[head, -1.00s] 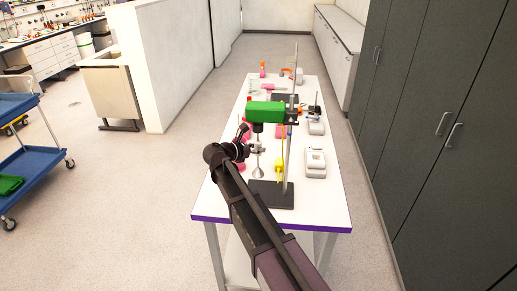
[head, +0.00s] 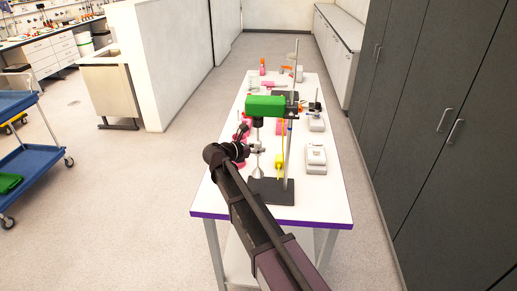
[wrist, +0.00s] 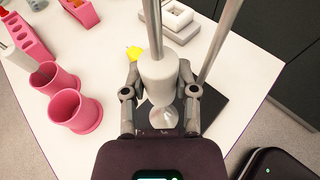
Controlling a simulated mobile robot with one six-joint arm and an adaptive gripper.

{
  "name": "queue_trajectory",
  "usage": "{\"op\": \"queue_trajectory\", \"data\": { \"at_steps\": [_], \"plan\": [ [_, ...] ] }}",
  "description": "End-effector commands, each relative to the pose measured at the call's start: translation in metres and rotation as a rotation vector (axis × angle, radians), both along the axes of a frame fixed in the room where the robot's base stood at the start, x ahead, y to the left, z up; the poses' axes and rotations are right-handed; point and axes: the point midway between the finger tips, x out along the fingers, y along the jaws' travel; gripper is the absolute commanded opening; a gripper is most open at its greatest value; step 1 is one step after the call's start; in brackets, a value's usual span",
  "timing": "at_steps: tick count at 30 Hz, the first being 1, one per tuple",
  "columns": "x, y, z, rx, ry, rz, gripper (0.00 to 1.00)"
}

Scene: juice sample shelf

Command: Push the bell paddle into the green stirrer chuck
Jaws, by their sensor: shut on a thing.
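The green stirrer (head: 265,106) is clamped on an upright rod above a black base plate (head: 271,191). Its dark chuck (head: 257,122) points down from the left end of the body. My gripper (head: 254,148) is below the chuck, shut on the bell paddle (head: 257,172). The paddle hangs about upright, bell down, over the left part of the base. In the wrist view my gripper (wrist: 160,92) holds the paddle's thick grey collar (wrist: 160,78), with the thin shaft rising from it. Whether the shaft's top is inside the chuck I cannot tell.
The stand rod (wrist: 220,40) is close to the right of my gripper. Pink beakers (wrist: 75,115) and a pink rack (wrist: 27,40) stand to the left. A yellow thing (head: 279,162) hangs by the rod. A white device (head: 315,158) is on the right of the table.

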Motion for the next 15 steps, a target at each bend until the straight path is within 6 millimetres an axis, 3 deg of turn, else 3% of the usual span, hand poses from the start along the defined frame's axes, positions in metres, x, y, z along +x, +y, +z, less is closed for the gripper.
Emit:
{"op": "queue_trajectory", "data": {
  "at_steps": [15],
  "plan": [
    [0.0,0.0,-0.01,0.0,0.0,0.0,0.0]
  ]
}}
